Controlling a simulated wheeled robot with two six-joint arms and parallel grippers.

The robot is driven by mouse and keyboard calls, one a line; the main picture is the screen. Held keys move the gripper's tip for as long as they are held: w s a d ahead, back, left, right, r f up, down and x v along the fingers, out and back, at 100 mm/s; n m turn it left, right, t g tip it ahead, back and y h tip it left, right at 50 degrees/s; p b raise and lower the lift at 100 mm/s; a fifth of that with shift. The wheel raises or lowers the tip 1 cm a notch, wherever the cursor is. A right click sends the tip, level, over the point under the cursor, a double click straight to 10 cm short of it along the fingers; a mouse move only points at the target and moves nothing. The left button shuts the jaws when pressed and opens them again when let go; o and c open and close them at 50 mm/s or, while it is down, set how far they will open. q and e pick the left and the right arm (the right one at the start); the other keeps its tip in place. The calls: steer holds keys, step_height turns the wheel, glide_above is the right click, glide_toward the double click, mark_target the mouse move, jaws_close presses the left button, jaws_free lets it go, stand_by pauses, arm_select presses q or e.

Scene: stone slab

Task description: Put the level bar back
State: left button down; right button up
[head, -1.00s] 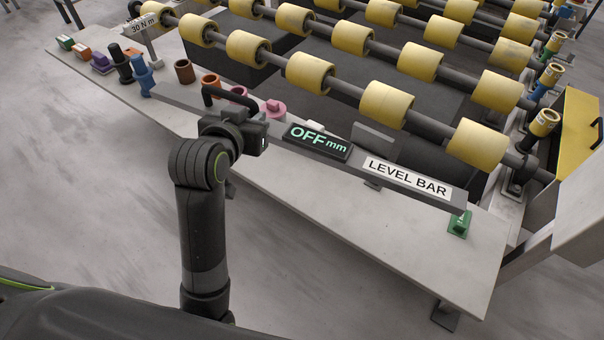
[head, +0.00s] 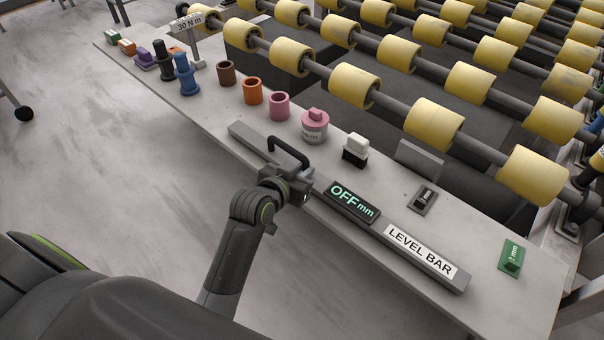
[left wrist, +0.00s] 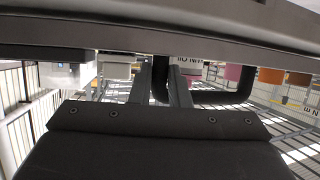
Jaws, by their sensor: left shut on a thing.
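The level bar (head: 378,236) is a long grey bar with a white "LEVEL BAR" label, a display reading "OFF mm" and a black handle (head: 289,148). My right gripper is not in view.
Yellow rollers (head: 435,120) lie beyond. Bare bench lies between bar and blocks.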

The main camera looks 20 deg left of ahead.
arm_select(q)
steer(key=shift+f, duration=0.15)
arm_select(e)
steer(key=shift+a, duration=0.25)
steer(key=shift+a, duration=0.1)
arm_select(q)
steer(key=c, duration=1.8)
jaws_free()
steer(key=shift+f, duration=0.15)
steer(key=o, duration=0.4)
steer(key=shift+o, duration=0.2)
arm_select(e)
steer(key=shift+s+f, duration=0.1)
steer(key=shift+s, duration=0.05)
